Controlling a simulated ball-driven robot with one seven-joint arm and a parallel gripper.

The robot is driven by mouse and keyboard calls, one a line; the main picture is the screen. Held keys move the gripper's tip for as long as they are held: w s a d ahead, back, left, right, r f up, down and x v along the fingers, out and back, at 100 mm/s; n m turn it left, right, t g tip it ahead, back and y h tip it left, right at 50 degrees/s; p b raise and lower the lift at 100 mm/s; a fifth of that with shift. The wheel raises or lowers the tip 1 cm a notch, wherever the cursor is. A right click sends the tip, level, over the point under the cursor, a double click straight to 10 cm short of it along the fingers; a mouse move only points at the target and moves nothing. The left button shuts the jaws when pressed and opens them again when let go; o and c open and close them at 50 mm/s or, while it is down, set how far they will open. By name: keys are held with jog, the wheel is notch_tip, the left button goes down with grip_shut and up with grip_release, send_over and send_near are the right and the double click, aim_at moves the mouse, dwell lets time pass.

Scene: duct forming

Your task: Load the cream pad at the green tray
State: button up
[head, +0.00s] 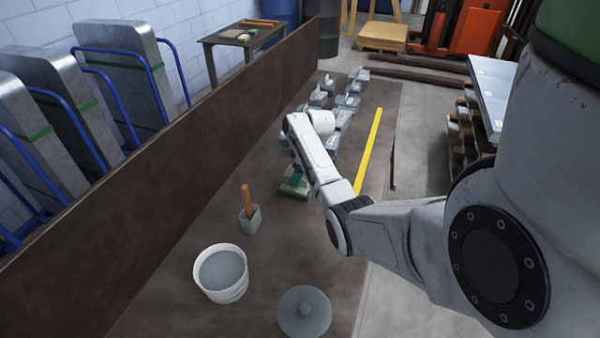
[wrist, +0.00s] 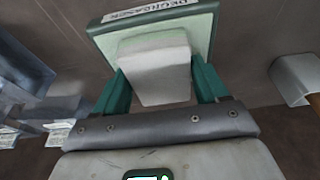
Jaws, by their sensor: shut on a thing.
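The green tray (wrist: 107,38) is a shallow square with a label reading DEGREASER on its far rim. In the head view the tray (head: 288,190) lies on the brown bench, partly covered by my gripper. The cream pad (wrist: 155,75) is a pale block between my gripper's two green fingers (wrist: 160,88). My gripper is shut on the pad. The pad is over the tray's near part in the wrist view; I cannot tell whether it touches the tray floor. In the head view my gripper (head: 295,180) is right at the tray, and the pad cannot be made out.
A wood-handled tool (head: 248,200) stands in a small grey holder near the tray. A white bucket (head: 222,288) and a round grey lid (head: 304,318) are nearer. Several grey boxes (head: 345,103) and a yellow bar (head: 368,152) lie beyond. A brown wall (head: 170,160) edges the bench.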

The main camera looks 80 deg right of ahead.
jog(key=shift+r+p, duration=3.05)
jog(key=shift+r, duration=0.45)
